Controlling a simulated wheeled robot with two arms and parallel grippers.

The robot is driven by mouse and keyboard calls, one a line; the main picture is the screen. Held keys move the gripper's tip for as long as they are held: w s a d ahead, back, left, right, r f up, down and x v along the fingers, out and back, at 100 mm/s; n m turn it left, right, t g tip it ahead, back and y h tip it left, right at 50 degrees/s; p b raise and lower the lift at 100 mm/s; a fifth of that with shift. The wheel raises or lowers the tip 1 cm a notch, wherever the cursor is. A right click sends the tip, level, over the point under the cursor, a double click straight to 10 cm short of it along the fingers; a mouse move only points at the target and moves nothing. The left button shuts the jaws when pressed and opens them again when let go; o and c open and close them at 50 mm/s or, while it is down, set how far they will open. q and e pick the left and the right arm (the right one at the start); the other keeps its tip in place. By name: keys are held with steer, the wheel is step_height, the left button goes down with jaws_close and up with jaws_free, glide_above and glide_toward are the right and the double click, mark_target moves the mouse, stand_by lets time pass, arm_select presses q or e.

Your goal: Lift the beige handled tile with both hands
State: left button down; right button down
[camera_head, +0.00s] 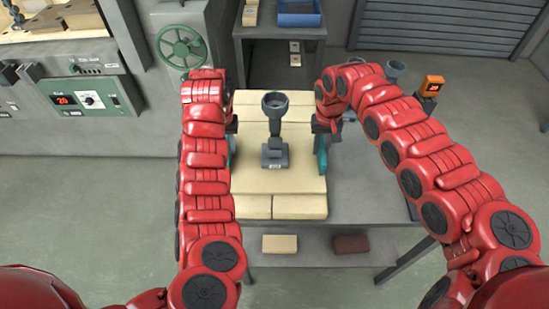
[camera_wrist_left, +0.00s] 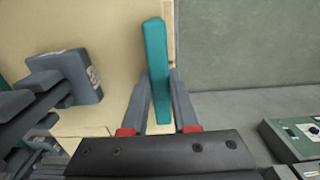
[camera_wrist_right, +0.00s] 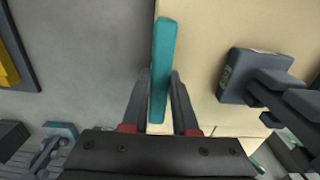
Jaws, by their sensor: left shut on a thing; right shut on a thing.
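The beige handled tile (camera_head: 250,178) is in the middle of the head view, with a teal handle on its left (camera_head: 233,152) and right (camera_head: 321,158) sides. My left gripper (camera_wrist_left: 159,88) is shut on the left teal handle (camera_wrist_left: 155,45). My right gripper (camera_wrist_right: 159,88) is shut on the right teal handle (camera_wrist_right: 164,45). The beige face also shows in the left wrist view (camera_wrist_left: 110,30) and the right wrist view (camera_wrist_right: 205,60). I cannot tell whether the tile is clear of what lies beneath it.
A dark grey stand with a cup-like top (camera_head: 275,135) shows over the beige surface, between the grippers. The grey table (camera_head: 370,190) has bare room on the right. An orange device (camera_head: 431,86) is at the right. Two bricks lie on the lower shelf (camera_head: 315,245).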

arm_select(q)
steer(key=shift+r, duration=0.2)
arm_select(e)
steer(key=shift+r, duration=0.15)
